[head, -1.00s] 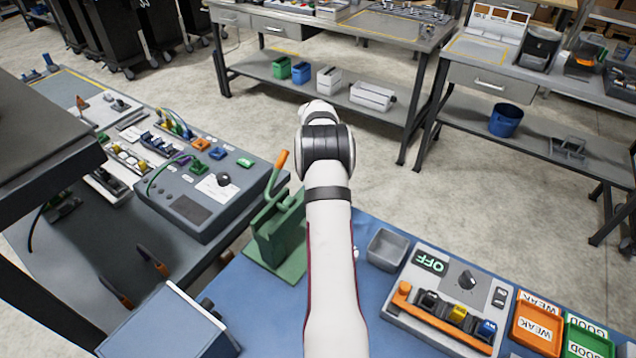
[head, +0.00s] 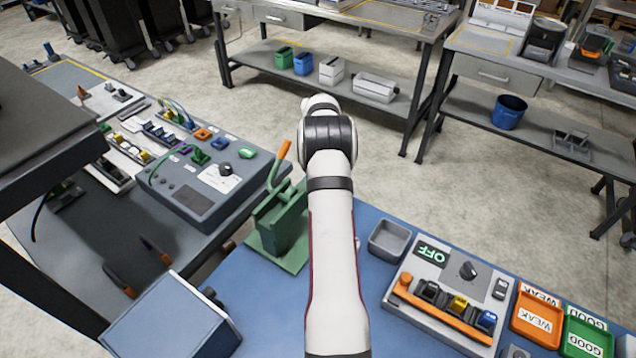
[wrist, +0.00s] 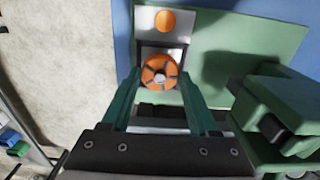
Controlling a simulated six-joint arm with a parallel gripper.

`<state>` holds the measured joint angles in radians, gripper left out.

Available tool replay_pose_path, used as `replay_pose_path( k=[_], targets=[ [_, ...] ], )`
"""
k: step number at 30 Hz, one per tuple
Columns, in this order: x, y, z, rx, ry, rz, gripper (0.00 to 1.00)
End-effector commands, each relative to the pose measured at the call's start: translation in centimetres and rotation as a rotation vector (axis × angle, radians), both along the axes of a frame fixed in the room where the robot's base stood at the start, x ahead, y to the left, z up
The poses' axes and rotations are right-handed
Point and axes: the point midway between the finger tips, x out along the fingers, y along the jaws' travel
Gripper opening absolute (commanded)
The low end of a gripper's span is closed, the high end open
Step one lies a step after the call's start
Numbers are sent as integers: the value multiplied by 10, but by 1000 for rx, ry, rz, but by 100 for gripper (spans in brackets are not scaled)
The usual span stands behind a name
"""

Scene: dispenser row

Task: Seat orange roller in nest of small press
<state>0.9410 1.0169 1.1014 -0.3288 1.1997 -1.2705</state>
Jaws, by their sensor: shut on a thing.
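The orange roller (wrist: 160,66), with dark spokes and a pale hub on its face, is between the fingertips of my gripper (wrist: 160,76) in the wrist view. The green fingers are shut on it. Just beyond it is a grey block with an orange disc (wrist: 165,21), on the green base of the small press (wrist: 215,62). I cannot tell whether the roller touches the block or the nest. In the head view the press (head: 278,226) is green with an orange-tipped lever, left of my arm. My gripper and the roller are hidden there.
The press body (wrist: 290,110) rises close to the right of my fingers in the wrist view. In the head view a grey open bin (head: 389,240) and a switch panel (head: 450,295) stand right of my arm. A grey control box (head: 205,180) is at left.

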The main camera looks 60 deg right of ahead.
Motion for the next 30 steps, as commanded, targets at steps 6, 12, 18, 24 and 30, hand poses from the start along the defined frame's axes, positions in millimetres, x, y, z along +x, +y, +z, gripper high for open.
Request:
replay_pose_path(
  k=[6,12,18,24,30],
  targets=[
    [0,0,-4,0,0,0,6],
    [0,0,-4,0,0,0,6],
    [0,0,-5,0,0,0,6],
    [0,0,-9,1,1,0,6],
    [0,0,-9,0,0,0,6]
  ],
)
